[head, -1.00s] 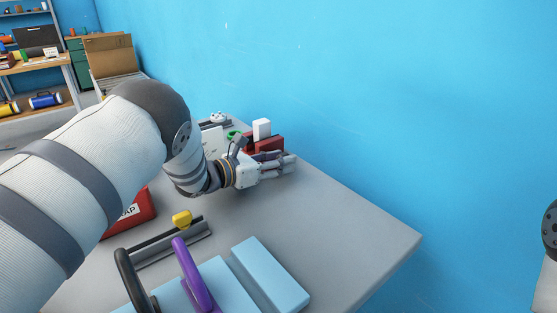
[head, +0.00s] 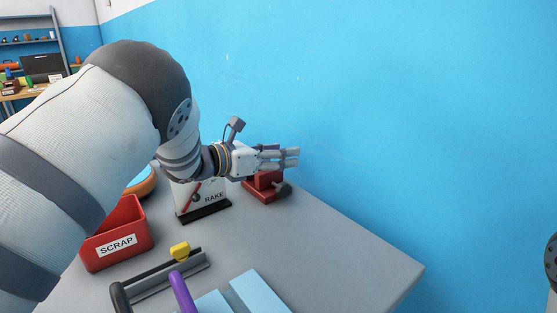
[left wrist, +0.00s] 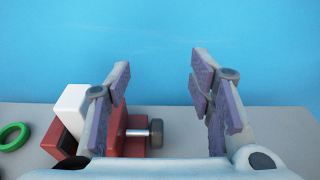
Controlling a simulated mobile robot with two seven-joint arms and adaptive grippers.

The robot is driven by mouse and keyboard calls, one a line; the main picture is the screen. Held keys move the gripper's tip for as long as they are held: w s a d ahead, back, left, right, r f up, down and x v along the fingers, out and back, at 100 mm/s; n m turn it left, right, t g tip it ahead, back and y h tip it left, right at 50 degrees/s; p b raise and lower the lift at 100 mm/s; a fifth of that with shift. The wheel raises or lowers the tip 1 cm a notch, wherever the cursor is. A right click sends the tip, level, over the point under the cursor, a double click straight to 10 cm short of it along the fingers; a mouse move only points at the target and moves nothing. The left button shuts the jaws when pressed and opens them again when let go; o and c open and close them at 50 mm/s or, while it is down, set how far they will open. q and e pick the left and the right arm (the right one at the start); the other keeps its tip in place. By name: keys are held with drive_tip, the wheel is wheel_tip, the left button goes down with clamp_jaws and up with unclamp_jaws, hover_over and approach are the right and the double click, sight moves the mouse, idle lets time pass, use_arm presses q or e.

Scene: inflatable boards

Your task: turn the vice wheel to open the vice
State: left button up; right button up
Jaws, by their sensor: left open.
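The red vice (head: 262,190) stands near the table's far edge by the blue wall. Its dark wheel (head: 284,188) sticks out on the right side, on a short metal shaft. In the left wrist view the wheel (left wrist: 156,134) is below the gap between the fingers, and a white block (left wrist: 72,108) stands at the vice's jaws. My left gripper (head: 297,158) is open and empty, above the vice and wheel. It hides the top of the vice in the head view. My right gripper is out of view; only a bit of that arm shows at the right edge.
A red SCRAP bin (head: 117,236) stands at left, near a sign reading RAKE (head: 208,202). A squeegee-like tool with a yellow knob (head: 180,250), a purple handle (head: 182,292) and light blue blocks (head: 258,293) lie in front. The right part of the table (head: 345,245) is clear.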

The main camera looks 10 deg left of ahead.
use_arm(q)
drive_tip(key=d+n+g, duration=0.3)
drive_tip(key=n+g+y+b, duration=0.3)
drive_tip(key=n+g+y, duration=0.3)
drive_tip(key=n, duration=0.9)
approach(281, 186)
drive_tip(key=shift+t+y, duration=0.3)
drive_tip(key=shift+t, duration=0.2)
drive_tip(key=x, duration=0.3)
drive_tip(key=b+x, duration=0.1)
drive_tip(key=x, duration=0.6)
drive_tip(key=shift+s+d+f, duration=0.3)
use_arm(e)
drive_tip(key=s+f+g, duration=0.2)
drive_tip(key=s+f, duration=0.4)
use_arm(q)
drive_tip(key=c, duration=1.1)
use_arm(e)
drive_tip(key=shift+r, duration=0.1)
